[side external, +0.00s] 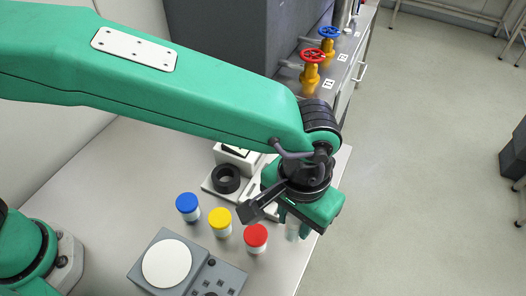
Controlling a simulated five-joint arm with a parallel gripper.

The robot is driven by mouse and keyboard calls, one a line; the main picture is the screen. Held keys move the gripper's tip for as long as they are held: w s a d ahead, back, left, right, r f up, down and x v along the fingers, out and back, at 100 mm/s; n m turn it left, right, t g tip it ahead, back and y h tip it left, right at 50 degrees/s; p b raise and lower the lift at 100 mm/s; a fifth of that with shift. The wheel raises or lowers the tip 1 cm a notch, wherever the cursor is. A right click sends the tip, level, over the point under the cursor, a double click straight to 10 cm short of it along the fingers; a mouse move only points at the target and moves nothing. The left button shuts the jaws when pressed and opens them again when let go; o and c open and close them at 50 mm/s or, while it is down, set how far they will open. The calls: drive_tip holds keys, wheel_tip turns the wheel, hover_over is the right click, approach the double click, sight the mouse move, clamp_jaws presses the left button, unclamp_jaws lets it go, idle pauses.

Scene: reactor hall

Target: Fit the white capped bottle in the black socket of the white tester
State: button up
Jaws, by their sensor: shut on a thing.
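The white tester (213,187) stands on the bench, partly hidden behind my arm. Its round black socket (227,178) shows and looks empty. My gripper (297,226) is to the right of the tester, near the bench's right edge, pointing down. It is shut on the white capped bottle (292,231), of which only a pale part shows below the green gripper body. The bottle's cap and most of its body are hidden, and I cannot tell its height above the bench.
Bottles with blue (187,202), yellow (220,217) and red (255,234) caps stand in front of the tester. A grey device with a round white plate (167,263) is at the front. Red (313,56) and blue (328,32) valve handwheels stand behind.

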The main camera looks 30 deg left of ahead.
drive_tip(key=w+a+n, duration=0.1)
drive_tip(key=w+a, duration=0.5)
drive_tip(key=a, duration=0.3)
drive_tip(key=n, duration=0.2)
approach(224, 166)
drive_tip(key=s+d, duration=0.1)
drive_tip(key=s, duration=0.1)
drive_tip(key=shift+d, duration=0.2)
drive_tip(key=shift+f, duration=0.1)
drive_tip(key=shift+f, duration=2.5)
drive_tip(key=shift+f, duration=0.9)
idle(0.5)
drive_tip(key=o, duration=1.5)
drive_tip(key=shift+o, duration=0.2)
